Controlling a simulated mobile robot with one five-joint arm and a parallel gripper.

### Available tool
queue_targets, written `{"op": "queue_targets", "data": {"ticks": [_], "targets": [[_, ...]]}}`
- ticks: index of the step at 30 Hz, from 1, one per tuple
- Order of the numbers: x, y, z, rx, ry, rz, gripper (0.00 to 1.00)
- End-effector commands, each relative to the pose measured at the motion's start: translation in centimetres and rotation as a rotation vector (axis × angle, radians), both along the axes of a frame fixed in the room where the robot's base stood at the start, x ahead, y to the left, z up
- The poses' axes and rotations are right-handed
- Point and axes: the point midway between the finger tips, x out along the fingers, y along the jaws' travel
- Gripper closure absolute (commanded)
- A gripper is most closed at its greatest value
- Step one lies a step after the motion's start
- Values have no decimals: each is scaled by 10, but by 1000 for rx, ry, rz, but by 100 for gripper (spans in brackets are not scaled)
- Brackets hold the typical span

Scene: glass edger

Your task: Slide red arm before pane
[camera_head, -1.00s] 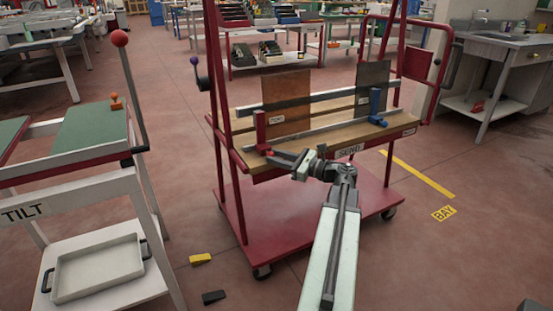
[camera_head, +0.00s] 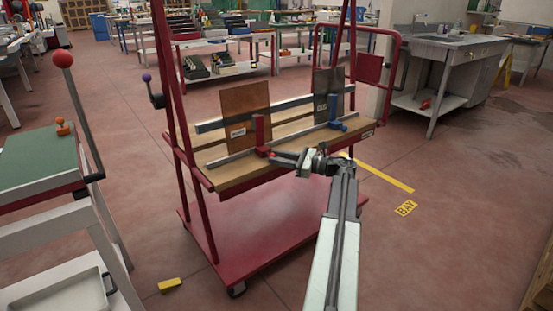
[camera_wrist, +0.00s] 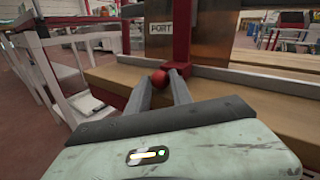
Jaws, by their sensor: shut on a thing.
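The red arm (camera_head: 260,131) stands upright on the metal rail (camera_head: 228,157) of the red cart. It overlaps the right part of the brown pane (camera_head: 240,103) in the head view. In the wrist view the red arm (camera_wrist: 182,38) stands in front of the pane (camera_wrist: 212,45), whose label reads PORT. My gripper (camera_head: 272,153) is shut on the red arm's round red knob, low at its front. The knob (camera_wrist: 159,77) shows between my fingers (camera_wrist: 166,82) in the wrist view.
A blue arm (camera_head: 335,111) stands farther right on the rail, by a dark pane (camera_head: 321,100). The wooden ledge (camera_head: 235,181) runs below the rail. A tilt table (camera_head: 35,160) stands left. A yellow wedge (camera_head: 169,285) lies on the floor.

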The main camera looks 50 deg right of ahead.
Motion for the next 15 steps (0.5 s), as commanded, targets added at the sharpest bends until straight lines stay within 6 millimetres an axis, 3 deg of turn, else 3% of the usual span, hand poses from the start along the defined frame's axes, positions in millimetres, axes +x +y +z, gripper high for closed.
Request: {"op": "queue_targets", "data": {"ticks": [2,3,4,15], "targets": [[-1,3,-2,-2,4,8,100],[-1,3,-2,-2,4,9,71],[0,4,-2,-2,5,10,65],[-4,1,-1,-1,2,9,65]]}}
